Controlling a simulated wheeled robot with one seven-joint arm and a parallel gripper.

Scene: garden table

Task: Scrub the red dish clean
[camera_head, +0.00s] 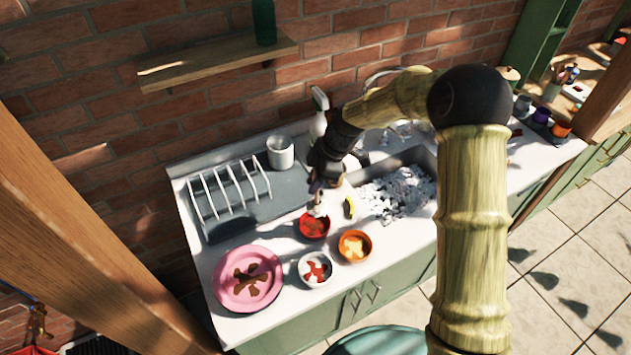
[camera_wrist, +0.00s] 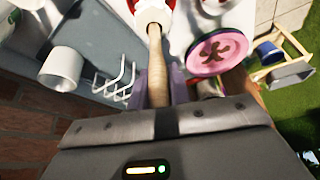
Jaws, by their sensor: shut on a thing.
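The red dish (camera_head: 314,228) is a small bowl on the white counter, left of the sink. My gripper (camera_head: 318,183) is above it, shut on the wooden handle of a scrubbing brush (camera_wrist: 155,65). The brush's pale head (camera_head: 318,211) is over the back rim of the red dish; I cannot tell whether it touches the inside. In the wrist view the white head partly hides the red dish (camera_wrist: 133,5). Orange-red colour shows in the dish, but stains are hard to tell from it.
A pink plate (camera_head: 226,290) with brown stains, a stained white bowl (camera_head: 304,280) and an orange bowl (camera_head: 343,255) stand close in front. A foamy sink (camera_head: 428,158) and yellow object (camera_head: 349,208) are right. Behind are a rack (camera_head: 228,187), white cup (camera_head: 280,154) and spray bottle (camera_head: 318,124).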

